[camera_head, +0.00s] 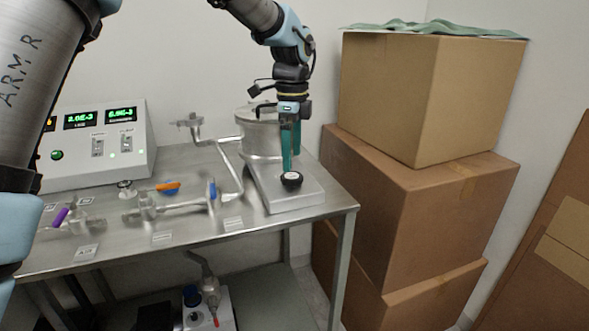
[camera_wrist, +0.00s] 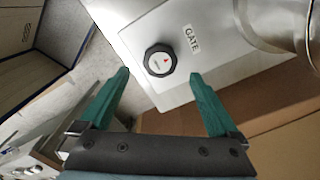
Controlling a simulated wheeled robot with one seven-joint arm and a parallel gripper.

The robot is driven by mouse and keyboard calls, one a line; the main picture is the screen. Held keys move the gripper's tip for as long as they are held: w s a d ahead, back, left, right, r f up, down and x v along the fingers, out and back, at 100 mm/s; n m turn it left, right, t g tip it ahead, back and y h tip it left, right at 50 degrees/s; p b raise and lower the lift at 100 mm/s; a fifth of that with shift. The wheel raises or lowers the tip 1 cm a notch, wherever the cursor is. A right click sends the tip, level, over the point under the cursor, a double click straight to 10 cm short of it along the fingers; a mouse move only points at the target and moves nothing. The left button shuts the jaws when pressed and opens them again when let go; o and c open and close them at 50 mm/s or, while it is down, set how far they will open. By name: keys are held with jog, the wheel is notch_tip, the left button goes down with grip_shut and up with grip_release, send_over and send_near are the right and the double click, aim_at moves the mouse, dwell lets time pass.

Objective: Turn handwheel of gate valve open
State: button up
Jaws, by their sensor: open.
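The gate valve's handwheel is a black knob with a white cap and a small red mark (camera_head: 291,180); it sits on a grey metal block (camera_head: 275,200) at the table's right end. In the wrist view the handwheel (camera_wrist: 160,60) lies beyond and between my fingertips, on the plate beside a "GATE" label (camera_wrist: 191,39). My gripper (camera_head: 291,170) points down over the handwheel with green fingers. In the wrist view my gripper (camera_wrist: 160,74) is open, with a wide gap and nothing between the fingers. Whether the fingertips touch the handwheel cannot be told.
A metal cylinder (camera_head: 260,130) stands just behind the block. Pipes with orange, blue and purple handled valves (camera_head: 165,187) lie to the left. A control box with green displays (camera_head: 95,145) stands at the back left. Stacked cardboard boxes (camera_head: 410,200) rise close on the right.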

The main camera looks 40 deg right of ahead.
aim_at(291, 176)
jog(key=shift+a+f+p, duration=0.1)
jog(key=shift+f+p, duration=0.25)
jog(key=shift+f, duration=2.15)
jog(key=c, duration=1.4)
jog(key=shift+o, duration=0.2)
